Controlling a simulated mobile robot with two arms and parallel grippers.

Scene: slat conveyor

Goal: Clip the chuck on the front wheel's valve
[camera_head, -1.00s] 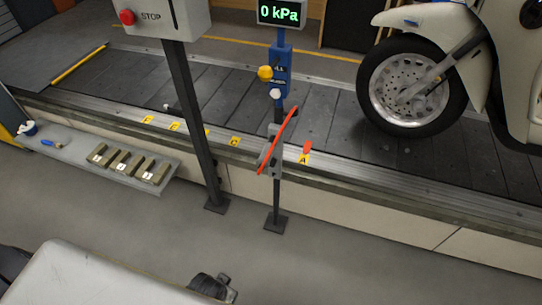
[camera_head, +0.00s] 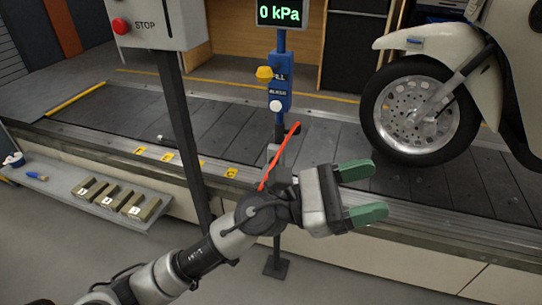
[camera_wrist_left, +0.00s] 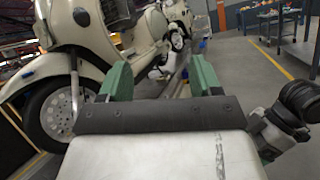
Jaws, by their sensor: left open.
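The scooter's front wheel (camera_head: 420,112), with a drilled silver disc and black tyre, stands on the slat conveyor at the right of the head view. It also shows in the left wrist view (camera_wrist_left: 55,112). I cannot make out its valve. The blue air post (camera_head: 279,85) carries a 0 kPa display, and a red hose (camera_head: 284,146) runs slantwise across it. The chuck cannot be made out; my left arm covers the post's lower part. My left gripper (camera_head: 376,190), with green fingers, is open and empty, in front of the conveyor edge, left of and below the wheel.
A STOP box (camera_head: 158,22) on a dark post stands left of the air post. A low grey shelf (camera_head: 60,187) holds several numbered blocks and a blue-handled tool. The slat conveyor (camera_head: 325,150) is bare between air post and wheel.

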